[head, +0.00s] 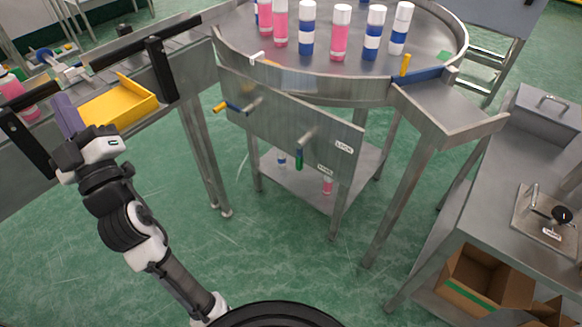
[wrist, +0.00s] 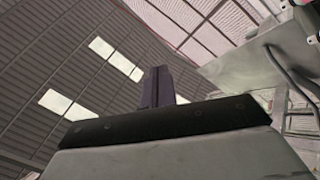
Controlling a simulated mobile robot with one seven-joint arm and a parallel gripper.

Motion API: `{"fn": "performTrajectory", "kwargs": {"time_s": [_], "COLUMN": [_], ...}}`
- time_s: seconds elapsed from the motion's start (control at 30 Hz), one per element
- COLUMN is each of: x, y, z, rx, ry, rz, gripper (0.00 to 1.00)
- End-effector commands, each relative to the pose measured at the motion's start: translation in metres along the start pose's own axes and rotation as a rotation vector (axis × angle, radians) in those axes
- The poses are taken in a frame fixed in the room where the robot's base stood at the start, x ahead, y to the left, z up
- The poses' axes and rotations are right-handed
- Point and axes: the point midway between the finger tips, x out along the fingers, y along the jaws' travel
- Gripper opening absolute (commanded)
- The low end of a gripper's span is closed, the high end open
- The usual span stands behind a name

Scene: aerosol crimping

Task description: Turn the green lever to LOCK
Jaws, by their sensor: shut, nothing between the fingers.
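The green lever (head: 299,160) is on the steel front panel (head: 270,118) below the round table. Its metal arm slants down and its green grip hangs at the lower end. A white label reading LOCK (head: 344,146) is to the right of the lever, and a second label (head: 325,169), too small to read surely, is lower, near the grip. My gripper (head: 64,102) is far to the left of the lever, pointing up beside a yellow tray, with its purple fingers shut and empty. The shut fingers also show in the wrist view (wrist: 158,86), against the roof; no lever shows there.
Another lever with a blue and yellow handle (head: 228,107) sticks out left on the same panel. Bottles stand on the round table (head: 270,52) above. The yellow tray (head: 122,102) and conveyor rail are close to my gripper. Open floor (head: 270,235) lies before the panel.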

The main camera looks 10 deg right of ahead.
Motion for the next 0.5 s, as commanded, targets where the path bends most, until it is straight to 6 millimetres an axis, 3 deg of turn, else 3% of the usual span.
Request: {"fn": "performTrajectory", "kwargs": {"time_s": [0.03,0.13,0.2,0.3,0.33,0.4,0.5], "x": [-0.017,-0.060,-0.102,-0.167,-0.185,-0.223,-0.260], "y": [-0.003,0.007,0.022,0.048,0.055,0.072,0.090], "z": [0.062,0.169,0.234,0.303,0.319,0.345,0.365], "rx": [-0.128,-0.392,-0.570,-0.795,-0.852,-0.967,-1.080], "ry": [-0.147,-0.428,-0.615,-0.849,-0.909,-1.026,-1.137], "rz": [-0.004,-0.018,-0.039,-0.077,-0.089,-0.115,-0.141], "gripper": [0.00,0.00,0.00,0.00,0.00,0.00,0.00]}}
